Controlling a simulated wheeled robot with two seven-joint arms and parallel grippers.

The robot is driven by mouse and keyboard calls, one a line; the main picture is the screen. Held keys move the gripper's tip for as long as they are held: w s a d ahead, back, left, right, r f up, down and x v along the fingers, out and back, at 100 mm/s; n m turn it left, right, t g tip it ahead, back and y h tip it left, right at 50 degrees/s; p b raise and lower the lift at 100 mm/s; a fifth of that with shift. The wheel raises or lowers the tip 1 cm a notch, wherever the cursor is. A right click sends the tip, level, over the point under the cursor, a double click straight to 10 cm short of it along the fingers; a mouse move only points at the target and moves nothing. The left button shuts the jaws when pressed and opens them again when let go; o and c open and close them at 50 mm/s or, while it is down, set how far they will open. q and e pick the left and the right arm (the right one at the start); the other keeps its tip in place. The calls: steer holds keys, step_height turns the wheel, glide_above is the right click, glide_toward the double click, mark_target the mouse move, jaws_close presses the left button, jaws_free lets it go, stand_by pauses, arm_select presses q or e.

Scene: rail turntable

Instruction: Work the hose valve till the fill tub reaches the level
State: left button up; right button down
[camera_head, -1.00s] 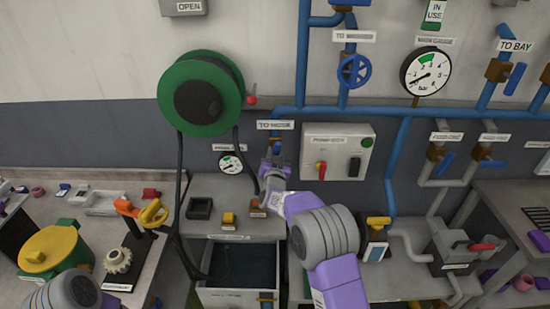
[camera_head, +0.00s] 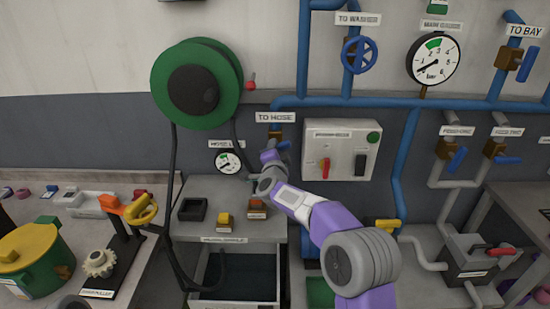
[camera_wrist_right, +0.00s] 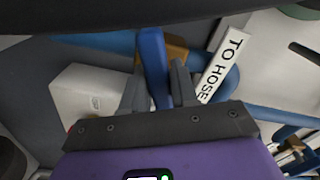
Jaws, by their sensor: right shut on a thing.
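The hose valve sits on the blue pipe under the "TO HOSE" label (camera_head: 275,117). My right gripper (camera_head: 276,150) is at this valve, and its fingers mostly hide the handle. In the right wrist view the blue handle (camera_wrist_right: 152,62) lies between the two fingers (camera_wrist_right: 158,88), which are shut on it; the brass valve body (camera_wrist_right: 176,52) shows behind. The fill tub (camera_head: 235,304) is a pale open box below the bench at bottom centre, dark inside. Its level mark and water height cannot be made out. My left gripper is out of view.
A green hose reel (camera_head: 196,84) hangs on the wall, its black hose running down towards the tub. A small gauge (camera_head: 228,162) is left of the valve. A grey switch box (camera_head: 341,149) is close on its right. A yellow-lidded pot (camera_head: 38,251) stands lower left.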

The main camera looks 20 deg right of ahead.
steer(key=m+b, duration=0.3)
steer(key=m, duration=0.1)
steer(key=shift+m, duration=0.4)
stand_by(0.4)
steer(key=c, duration=1)
jaws_free()
steer(key=shift+o, duration=0.2)
steer(key=v, duration=0.7)
steer(key=shift+s+b, duration=0.35)
steer(key=shift+b, duration=0.05)
steer(key=shift+a, duration=0.1)
